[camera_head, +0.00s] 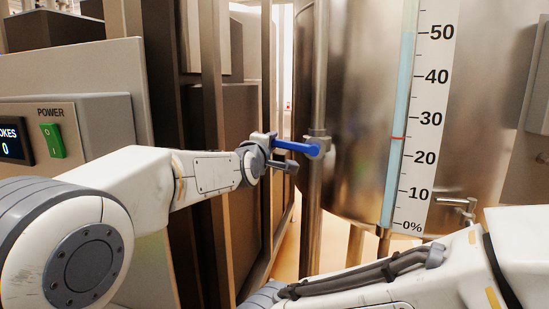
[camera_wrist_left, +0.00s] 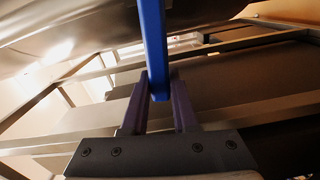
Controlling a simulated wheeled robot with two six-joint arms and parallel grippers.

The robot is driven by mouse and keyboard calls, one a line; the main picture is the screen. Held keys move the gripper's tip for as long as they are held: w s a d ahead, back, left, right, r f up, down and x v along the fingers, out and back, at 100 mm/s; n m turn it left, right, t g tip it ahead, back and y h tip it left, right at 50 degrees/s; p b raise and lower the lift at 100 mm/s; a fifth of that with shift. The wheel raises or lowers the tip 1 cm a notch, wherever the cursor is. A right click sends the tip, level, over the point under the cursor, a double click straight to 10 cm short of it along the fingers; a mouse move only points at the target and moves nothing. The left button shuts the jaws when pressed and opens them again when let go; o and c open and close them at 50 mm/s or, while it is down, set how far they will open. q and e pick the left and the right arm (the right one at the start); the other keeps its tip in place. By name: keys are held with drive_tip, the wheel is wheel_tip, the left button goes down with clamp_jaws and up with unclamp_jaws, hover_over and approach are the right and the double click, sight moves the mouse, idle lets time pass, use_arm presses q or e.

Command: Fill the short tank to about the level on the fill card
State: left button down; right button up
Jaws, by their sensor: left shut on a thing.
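A steel tank (camera_head: 350,110) stands right of centre, cut off at the top. A clear sight tube (camera_head: 404,80) on its front holds light blue liquid that reaches about the 50 mark on the white percent scale (camera_head: 425,140). A red mark crosses the tube at about 25. A blue valve handle (camera_head: 297,147) sticks out to the left from a vertical steel pipe (camera_head: 316,200). My left gripper (camera_head: 277,152) is shut on the handle's outer end. In the left wrist view the handle (camera_wrist_left: 152,45) runs between my two fingers (camera_wrist_left: 158,105). No fill card shows clearly.
A grey box with a green power switch (camera_head: 53,140) and a display reading 0 stands at the left. Metal frame posts (camera_head: 213,130) stand behind my left arm. A small tap (camera_head: 460,207) is at the tank's lower right. My right arm crosses the lower right.

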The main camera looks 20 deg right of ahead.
use_arm(q)
drive_tip(key=shift+d+f+n+b, duration=0.1)
drive_tip(key=shift+f+n+b, duration=1.3)
drive_tip(key=shift+f+b, duration=0.65)
use_arm(e)
drive_tip(key=shift+f, duration=2.85)
use_arm(q)
drive_tip(key=shift+r, duration=0.2)
drive_tip(key=c, duration=0.7)
unclamp_jaws()
drive_tip(key=shift+r, duration=0.1)
drive_tip(key=b+v, duration=0.1)
drive_tip(key=v, duration=0.2)
drive_tip(key=b+v, duration=0.1)
drive_tip(key=v, duration=0.3)
drive_tip(key=b+v, duration=0.1)
drive_tip(key=v, duration=0.2)
drive_tip(key=shift+s+a+r, duration=0.2)
drive_tip(key=shift+s+r, duration=0.05)
drive_tip(key=shift+r, duration=0.05)
use_arm(e)
wheel_tip(320, 180, down, 3)
drive_tip(key=shift+r, duration=0.1)
